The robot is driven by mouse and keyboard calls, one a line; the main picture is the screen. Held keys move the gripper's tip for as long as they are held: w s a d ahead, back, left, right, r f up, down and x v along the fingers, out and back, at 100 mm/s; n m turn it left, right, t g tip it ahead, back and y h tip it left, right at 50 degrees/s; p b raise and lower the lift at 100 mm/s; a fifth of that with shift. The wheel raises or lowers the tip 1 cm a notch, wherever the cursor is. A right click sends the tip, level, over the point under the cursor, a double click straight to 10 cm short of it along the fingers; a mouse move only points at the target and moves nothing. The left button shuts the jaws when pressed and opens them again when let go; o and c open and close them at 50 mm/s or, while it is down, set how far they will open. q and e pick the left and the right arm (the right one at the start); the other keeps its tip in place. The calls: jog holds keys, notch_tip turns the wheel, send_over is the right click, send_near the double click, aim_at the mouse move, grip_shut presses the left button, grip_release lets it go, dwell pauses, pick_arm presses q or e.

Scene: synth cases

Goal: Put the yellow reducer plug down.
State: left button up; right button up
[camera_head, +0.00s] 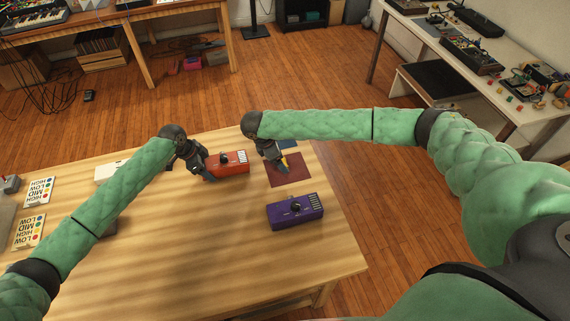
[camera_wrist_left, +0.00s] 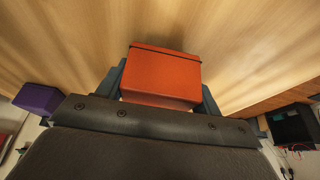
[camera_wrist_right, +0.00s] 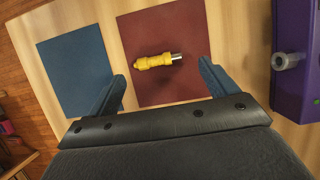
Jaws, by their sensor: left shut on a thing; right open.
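The yellow reducer plug (camera_wrist_right: 158,61) has a silver metal tip and lies on its side over the dark red mat (camera_wrist_right: 183,90). In the head view the plug (camera_head: 284,162) shows small beside my right gripper (camera_head: 279,167). My right gripper (camera_wrist_right: 162,88) is open in the right wrist view, with the plug between and just beyond its fingertips and no finger seen touching it. My left gripper (camera_head: 207,173) is shut on the orange-red box (camera_head: 228,162), which also fills the middle of the left wrist view (camera_wrist_left: 163,76).
A blue mat (camera_wrist_right: 75,62) lies beside the red one. A purple box (camera_head: 295,211) with a knob stands nearer on the wooden table (camera_head: 200,250). Cards (camera_head: 38,191) and a white box (camera_head: 105,171) are at the left. The table's front middle is clear.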

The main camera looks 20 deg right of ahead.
jog(key=x, duration=0.3)
jog(key=shift+d+f, duration=0.1)
jog(key=shift+f, duration=0.1)
jog(key=shift+c, duration=0.4)
jog(key=c, duration=1.1)
jog(key=shift+o, duration=0.2)
jog(key=shift+r, duration=0.1)
notch_tip(320, 180, up, 11)
jog(key=w+m+g, duration=0.1)
jog(key=m+g, duration=0.1)
jog(key=m, duration=0.2)
jog(key=shift+y, duration=0.3)
jog(key=shift+f, duration=4.85)
